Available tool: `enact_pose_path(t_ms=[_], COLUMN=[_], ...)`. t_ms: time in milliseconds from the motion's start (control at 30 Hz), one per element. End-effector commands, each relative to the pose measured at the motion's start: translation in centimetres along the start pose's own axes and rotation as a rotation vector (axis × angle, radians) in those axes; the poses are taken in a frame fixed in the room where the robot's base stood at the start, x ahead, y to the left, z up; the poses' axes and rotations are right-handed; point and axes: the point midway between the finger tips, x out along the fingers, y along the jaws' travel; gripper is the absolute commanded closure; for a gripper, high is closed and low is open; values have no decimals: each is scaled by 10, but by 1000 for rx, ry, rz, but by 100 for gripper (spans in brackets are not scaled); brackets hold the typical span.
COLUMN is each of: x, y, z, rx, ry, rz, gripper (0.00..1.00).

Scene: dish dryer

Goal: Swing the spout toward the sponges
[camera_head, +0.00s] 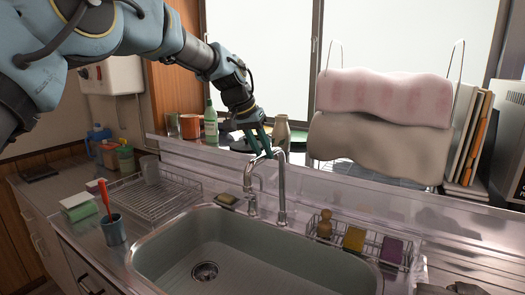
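The silver spout (281,190) stands at the back edge of the sink, with its curved top near my gripper. My gripper (262,150) is teal and hangs just above and behind the top of the spout. I cannot tell whether it touches the spout or how far its fingers are apart. A yellow sponge (354,239) and a purple sponge (391,249) stand in a wire caddy (330,247) right of the spout. A small sponge-like item (227,199) rests on the back rim, left of the spout.
The grey sink basin (255,245) is empty. A wire dish rack (150,195) and a blue cup (114,230) with a red-handled item stand on the left. Bottles and jars line the sill behind my gripper. Hanging towels (380,140) stand at the back right.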

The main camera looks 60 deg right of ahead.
Motion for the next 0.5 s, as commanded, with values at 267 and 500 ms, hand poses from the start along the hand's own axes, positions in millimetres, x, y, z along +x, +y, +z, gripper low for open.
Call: enact_pose_path(t_ms=[267, 500], x=[0, 0], y=[0, 0], z=[0, 0], rx=[0, 0], ry=[0, 0], rz=[0, 0], gripper=[100, 100])
